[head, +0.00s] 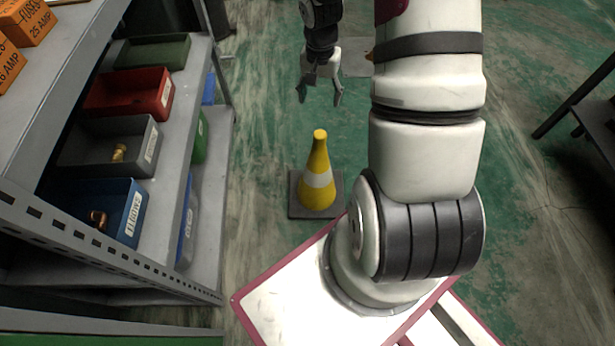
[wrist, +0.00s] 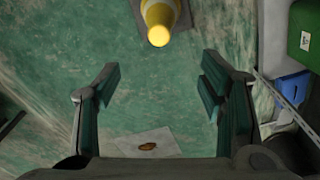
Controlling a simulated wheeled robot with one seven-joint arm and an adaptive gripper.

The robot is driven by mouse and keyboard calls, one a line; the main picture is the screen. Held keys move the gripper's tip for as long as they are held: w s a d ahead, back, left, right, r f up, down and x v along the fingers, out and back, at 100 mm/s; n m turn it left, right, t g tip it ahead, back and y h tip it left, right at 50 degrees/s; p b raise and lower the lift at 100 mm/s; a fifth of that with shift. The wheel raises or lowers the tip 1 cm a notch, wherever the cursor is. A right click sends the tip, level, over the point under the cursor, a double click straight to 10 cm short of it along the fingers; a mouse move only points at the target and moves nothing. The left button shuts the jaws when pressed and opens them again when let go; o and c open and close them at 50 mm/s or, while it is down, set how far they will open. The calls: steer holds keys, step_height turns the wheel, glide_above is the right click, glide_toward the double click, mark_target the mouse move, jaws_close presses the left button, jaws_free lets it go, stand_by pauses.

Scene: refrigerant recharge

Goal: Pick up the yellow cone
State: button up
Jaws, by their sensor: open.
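The yellow cone (head: 318,180) has a white band and a dark square base. It stands upright on the green floor, just beyond my base and to the right of the shelf. My gripper (head: 320,97) is open and empty, above the floor and farther from my base than the cone. In the wrist view the cone's tip (wrist: 159,36) shows at the top centre, beyond the two spread fingers of my gripper (wrist: 160,85). The fingers are apart from the cone. The cone's upper part and some of its base show there; the rest is cut off by the frame.
A grey shelf (head: 222,120) with green, red, grey and blue bins stands on the left. A pale flat sheet with a small brown item (wrist: 148,146) lies on the floor. A dark table (head: 590,110) stands at the right edge. Floor around the cone is clear.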

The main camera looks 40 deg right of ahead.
mark_target(322, 135)
steer(key=shift+m+y, duration=0.3)
steer(key=shift+m, duration=0.3)
steer(key=f+b, duration=0.1)
steer(key=f, duration=0.4)
steer(key=f+b, duration=0.2)
steer(key=f, duration=0.4)
steer(key=d+f+b, duration=0.1)
steer(key=f+b, duration=0.1)
steer(key=f, duration=0.3)
steer(key=shift+s+d+f, duration=0.1)
steer(key=shift+s+f, duration=0.05)
steer(key=shift+f, duration=0.05)
steer(key=shift+w+f+b, duration=0.2)
steer(key=shift+f+b, duration=0.6)
steer(key=shift+f, duration=0.7)
steer(key=shift+w+f+b, duration=0.2)
steer(key=shift+f+b, duration=0.55)
steer(key=shift+f, duration=0.75)
steer(key=shift+r, duration=0.1)
steer(key=shift+c, duration=0.4)
jaws_close()
